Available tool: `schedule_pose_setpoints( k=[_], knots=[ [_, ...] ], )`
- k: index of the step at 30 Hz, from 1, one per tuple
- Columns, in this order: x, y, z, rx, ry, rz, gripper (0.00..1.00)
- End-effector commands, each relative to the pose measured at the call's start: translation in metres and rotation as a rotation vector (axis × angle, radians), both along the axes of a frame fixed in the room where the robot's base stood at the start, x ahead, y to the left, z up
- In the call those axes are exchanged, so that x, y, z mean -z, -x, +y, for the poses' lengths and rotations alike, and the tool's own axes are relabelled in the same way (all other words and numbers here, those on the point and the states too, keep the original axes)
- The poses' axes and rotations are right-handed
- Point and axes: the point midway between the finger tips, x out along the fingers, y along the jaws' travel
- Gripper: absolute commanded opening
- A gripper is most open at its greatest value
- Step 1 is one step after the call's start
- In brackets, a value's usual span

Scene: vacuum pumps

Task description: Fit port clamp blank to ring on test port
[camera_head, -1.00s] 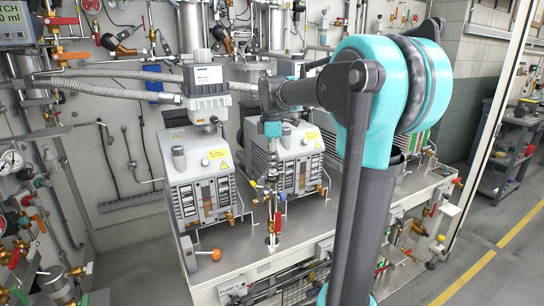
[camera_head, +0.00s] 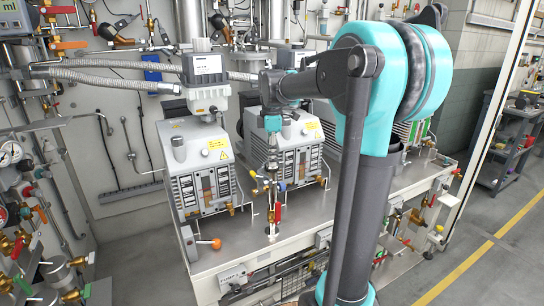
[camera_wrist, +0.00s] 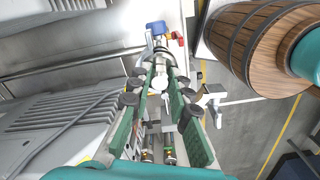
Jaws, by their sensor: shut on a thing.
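My gripper (camera_wrist: 160,85) points toward the test port at the front of the middle pump. In the wrist view its green-padded fingers close on a small pale disc (camera_wrist: 160,83), which looks like the port clamp blank. Just past the fingertips is a metal fitting (camera_wrist: 166,52), which looks like the test port with its ring and clamp. I cannot tell whether the disc touches it. A blue handle (camera_wrist: 157,27) and a red handle (camera_wrist: 177,38) lie beyond. In the head view my gripper (camera_head: 271,164) is small and hangs above the port (camera_head: 270,190); the blank cannot be made out there.
Vacuum pumps stand on the steel bench, one at left (camera_head: 195,170) and one just behind my gripper (camera_head: 302,150). A red-handled valve (camera_head: 278,212) and an orange knob (camera_head: 215,243) are near the front edge. Open floor (camera_head: 410,285) lies at right.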

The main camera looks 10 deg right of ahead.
Motion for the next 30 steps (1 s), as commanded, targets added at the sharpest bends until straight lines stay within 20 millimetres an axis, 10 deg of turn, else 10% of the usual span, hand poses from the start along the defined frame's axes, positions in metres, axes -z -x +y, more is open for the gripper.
schedule_pose_setpoints(
  k=[21,22,30],
  knots=[
    [0.0043,-0.0001,0.0,0.0,0.0,0.0,0.0],
    [0.0044,-0.0001,0.0,0.0,0.0,0.0,0.19],
    [0.0043,-0.0001,0.0,0.0,0.0,0.0,0.42]
  ],
)
